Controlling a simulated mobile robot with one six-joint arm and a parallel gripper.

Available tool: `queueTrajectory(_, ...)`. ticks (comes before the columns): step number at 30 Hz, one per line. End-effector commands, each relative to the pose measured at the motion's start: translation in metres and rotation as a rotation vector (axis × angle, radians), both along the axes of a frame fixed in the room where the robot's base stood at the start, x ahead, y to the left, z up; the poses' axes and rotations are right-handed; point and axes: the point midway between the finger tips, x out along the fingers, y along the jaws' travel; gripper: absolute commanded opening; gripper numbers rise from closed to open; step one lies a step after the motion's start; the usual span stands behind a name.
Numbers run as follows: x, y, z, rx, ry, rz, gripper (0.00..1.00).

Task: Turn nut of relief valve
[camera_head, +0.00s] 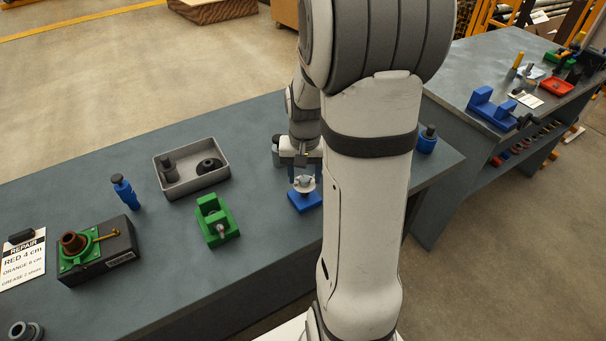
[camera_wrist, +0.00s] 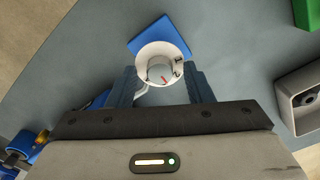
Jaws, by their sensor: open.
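The relief valve is a round white part (camera_wrist: 156,56) with a grey centre and a small red mark, seated on a blue base (camera_wrist: 175,36). I take the grey centre to be its nut. In the head view the white part (camera_head: 304,183) shows on its blue base (camera_head: 306,202), just left of my arm. My gripper (camera_wrist: 160,80) is open, with one finger on each side of the near edge of the white part. In the head view my gripper (camera_head: 300,165) is just behind and above the valve. I cannot tell whether the fingers touch it.
A green vise-like block (camera_head: 214,222) and a grey bin (camera_head: 191,190) with dark parts stand left of the valve. A blue bottle (camera_head: 125,193) and a black box with a green flange (camera_head: 98,251) are farther left. Another blue item (camera_head: 427,140) stands right of my arm.

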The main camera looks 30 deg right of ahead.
Motion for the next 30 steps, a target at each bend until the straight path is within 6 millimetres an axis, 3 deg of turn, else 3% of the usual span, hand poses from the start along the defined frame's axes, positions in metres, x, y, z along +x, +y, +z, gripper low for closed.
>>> queueTrajectory(13, 0.001, 0.000, 0.067, -0.002, -0.006, 0.000, 0.46)
queueTrajectory(30, 0.000, 0.000, 0.074, -0.001, -0.003, 0.000, 0.46)
